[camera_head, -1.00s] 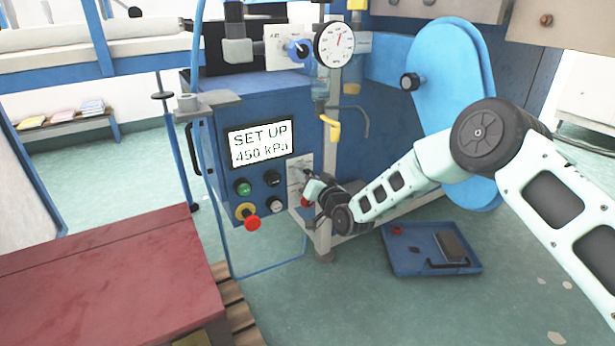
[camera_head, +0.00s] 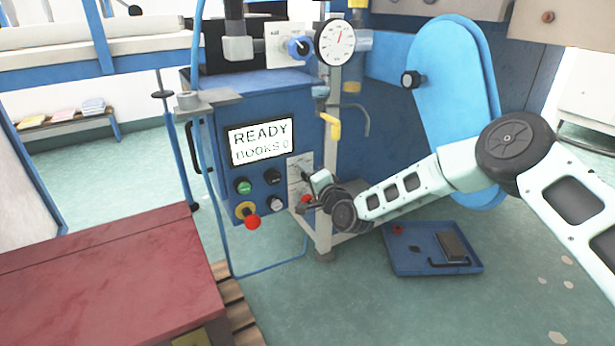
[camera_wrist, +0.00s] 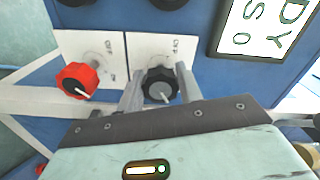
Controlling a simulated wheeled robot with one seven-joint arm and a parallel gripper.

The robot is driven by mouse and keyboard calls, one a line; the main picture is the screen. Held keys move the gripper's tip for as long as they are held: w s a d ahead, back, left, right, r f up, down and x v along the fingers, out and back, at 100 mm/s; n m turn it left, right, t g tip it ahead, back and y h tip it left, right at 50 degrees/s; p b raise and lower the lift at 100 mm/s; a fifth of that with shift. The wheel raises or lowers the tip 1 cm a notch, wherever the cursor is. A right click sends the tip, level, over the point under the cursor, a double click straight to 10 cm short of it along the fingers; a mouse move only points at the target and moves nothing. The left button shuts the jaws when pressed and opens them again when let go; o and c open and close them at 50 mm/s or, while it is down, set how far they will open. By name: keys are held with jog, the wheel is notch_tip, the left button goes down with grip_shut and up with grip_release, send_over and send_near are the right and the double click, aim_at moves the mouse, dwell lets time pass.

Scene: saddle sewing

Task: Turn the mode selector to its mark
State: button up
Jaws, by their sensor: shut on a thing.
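The mode selector appears to be the black ribbed knob (camera_wrist: 160,88) on a white plate in the wrist view. Its pale pointer line slants toward the bottom of that picture. My gripper (camera_wrist: 159,72) has a finger on each side of the knob and is shut on it. In the head view my gripper (camera_head: 308,203) is at the white plate on the right of the blue control box, hiding the selector. The screen (camera_head: 259,142) on the box reads "READY" and "BOOKS 0".
A red knob (camera_wrist: 77,80) sits beside the selector. A green button (camera_head: 243,187) and a red mushroom button (camera_head: 252,222) are left of my gripper. A blue tray (camera_head: 408,262) lies on the floor below my arm. A dark red-topped block (camera_head: 110,275) stands at the left.

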jog(key=shift+m, duration=0.3)
jog(key=o, duration=1)
jog(key=p+v, duration=0.5)
jog(key=v, duration=1.2)
jog(key=shift+s+d+p, duration=0.2)
jog(key=shift+p, duration=0.1)
